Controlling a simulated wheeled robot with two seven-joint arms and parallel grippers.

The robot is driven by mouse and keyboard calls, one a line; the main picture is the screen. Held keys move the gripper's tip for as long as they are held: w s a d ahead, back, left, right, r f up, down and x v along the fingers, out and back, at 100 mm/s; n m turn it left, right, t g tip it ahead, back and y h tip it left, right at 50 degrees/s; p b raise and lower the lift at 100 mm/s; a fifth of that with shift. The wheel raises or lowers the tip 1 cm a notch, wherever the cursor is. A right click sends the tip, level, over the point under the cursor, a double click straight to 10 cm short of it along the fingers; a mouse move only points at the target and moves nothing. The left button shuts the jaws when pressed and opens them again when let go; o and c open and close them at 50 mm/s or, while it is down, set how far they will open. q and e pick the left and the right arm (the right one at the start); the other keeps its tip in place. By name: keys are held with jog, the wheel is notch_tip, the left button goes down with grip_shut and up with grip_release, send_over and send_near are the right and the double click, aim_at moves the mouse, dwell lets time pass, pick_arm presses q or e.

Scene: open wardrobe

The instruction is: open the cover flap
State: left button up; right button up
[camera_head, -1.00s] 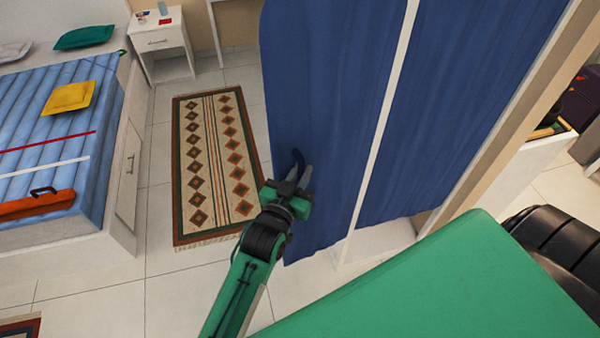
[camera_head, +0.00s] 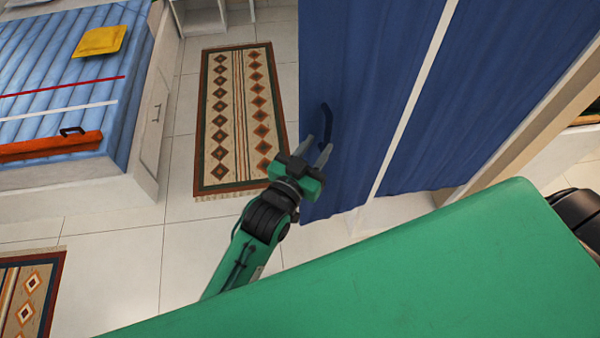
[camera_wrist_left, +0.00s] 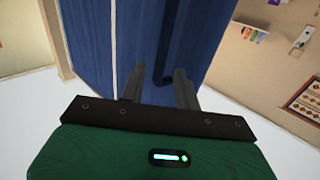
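The cover flap (camera_head: 345,70) is a blue cloth panel hanging at the front of the wardrobe. It also fills the middle of the left wrist view (camera_wrist_left: 195,40). A dark curved handle (camera_head: 327,125) is on its left part, and it shows in the left wrist view (camera_wrist_left: 166,72) too. My left gripper (camera_head: 316,147) is open, its two fingers apart and pointing at the flap just below the handle. In the left wrist view the handle's lower end appears between the fingers. I cannot tell whether anything touches. My right gripper is not in view.
A second blue panel (camera_head: 490,80) hangs right of a white post (camera_head: 418,85). A bed (camera_head: 60,75) with an orange case (camera_head: 50,146) stands at the left. A patterned rug (camera_head: 238,120) lies on the tiled floor between bed and wardrobe. My green body covers the lower right.

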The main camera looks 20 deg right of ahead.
pick_arm(q)
jog(key=b+v, duration=0.1)
jog(key=v, duration=0.6)
jog(key=shift+b, duration=0.35)
jog(key=shift+s+a, duration=0.1)
